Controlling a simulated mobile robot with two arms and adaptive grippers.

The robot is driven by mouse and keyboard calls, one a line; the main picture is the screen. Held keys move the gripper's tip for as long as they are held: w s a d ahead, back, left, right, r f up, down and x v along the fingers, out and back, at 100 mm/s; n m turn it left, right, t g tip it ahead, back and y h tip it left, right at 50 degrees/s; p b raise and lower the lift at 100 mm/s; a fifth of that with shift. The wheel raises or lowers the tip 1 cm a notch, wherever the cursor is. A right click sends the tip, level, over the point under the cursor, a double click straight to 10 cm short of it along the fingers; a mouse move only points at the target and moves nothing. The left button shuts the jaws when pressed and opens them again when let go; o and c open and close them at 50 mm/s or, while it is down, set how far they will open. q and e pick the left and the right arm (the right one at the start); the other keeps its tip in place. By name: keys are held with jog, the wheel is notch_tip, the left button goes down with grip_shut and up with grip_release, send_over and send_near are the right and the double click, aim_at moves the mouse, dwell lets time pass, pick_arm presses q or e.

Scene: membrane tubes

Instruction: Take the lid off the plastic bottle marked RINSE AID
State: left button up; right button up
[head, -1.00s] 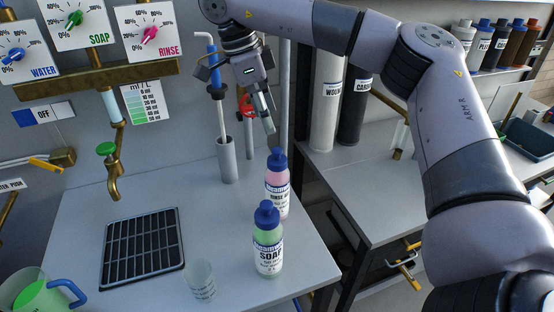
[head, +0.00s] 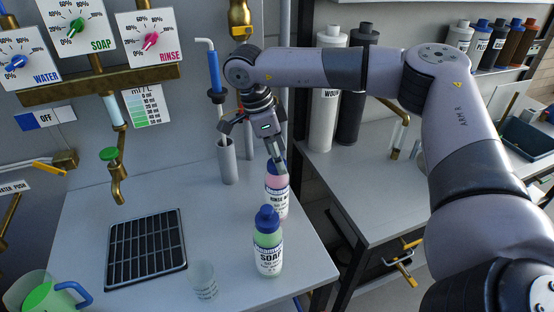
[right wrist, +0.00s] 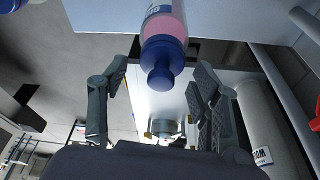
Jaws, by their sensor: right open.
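The RINSE AID bottle (head: 277,197) stands upright on the worktop, with pink contents and a blue lid. In the head view a finger of my right gripper (head: 256,152) partly hides its lid. In the right wrist view the blue lid (right wrist: 163,62) and the pink bottle body (right wrist: 165,22) show ahead. My right gripper (right wrist: 161,72) is open there, its fingers spread to either side of the lid. I cannot tell whether a finger touches it. My left gripper is in neither view.
The green SOAP bottle (head: 268,246) stands close in front of the RINSE AID bottle. A clear beaker (head: 204,280), a black drain grate (head: 146,248) and a green-filled jug (head: 42,296) are to the left. A grey tube holder (head: 227,162) stands behind.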

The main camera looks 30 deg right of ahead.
jog(key=c, duration=0.7)
